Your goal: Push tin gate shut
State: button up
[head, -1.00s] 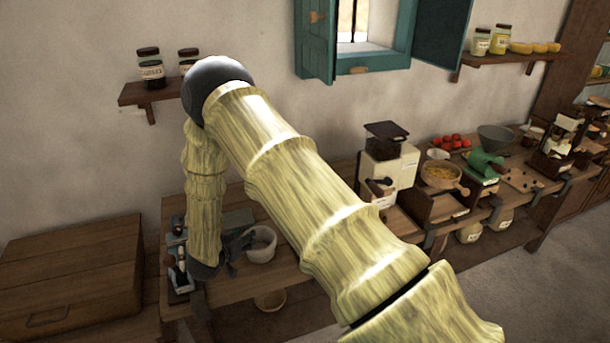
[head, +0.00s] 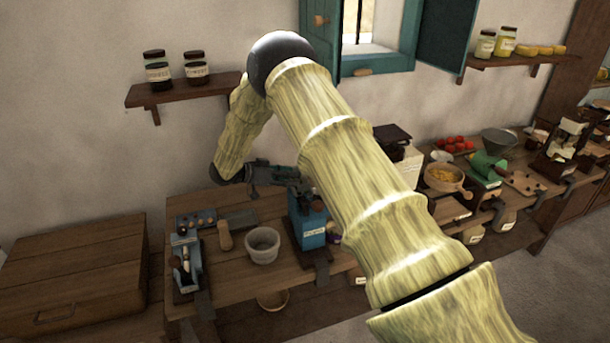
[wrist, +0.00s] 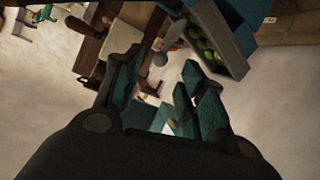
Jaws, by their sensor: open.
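No part is clearly readable as the tin gate. A blue metal machine (head: 310,226) with a pale label stands on the bench, its right side partly hidden by my arm; I cannot tell whether the gate is on it. My gripper (head: 290,176) is above the bench, just over or in front of the top of this machine, pointing right. In the wrist view its two dark fingers (wrist: 158,82) are apart with nothing gripped between them. Whether they touch the machine cannot be told.
On the bench (head: 225,288) are a white pot (head: 263,244), a wooden-handled tool (head: 225,235) and a small blue-grey device (head: 186,262). A wooden chest (head: 75,270) stands at left. Jars sit on a wall shelf (head: 180,90). More mills and bowls fill the right.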

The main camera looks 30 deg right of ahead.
aim_at(304, 183)
jog(key=p+x, duration=0.2)
jog(key=x, duration=0.4)
jog(key=shift+d+f+p, duration=0.1)
jog(key=shift+d+p, duration=0.15)
jog(key=shift+p, duration=0.15)
grip_shut()
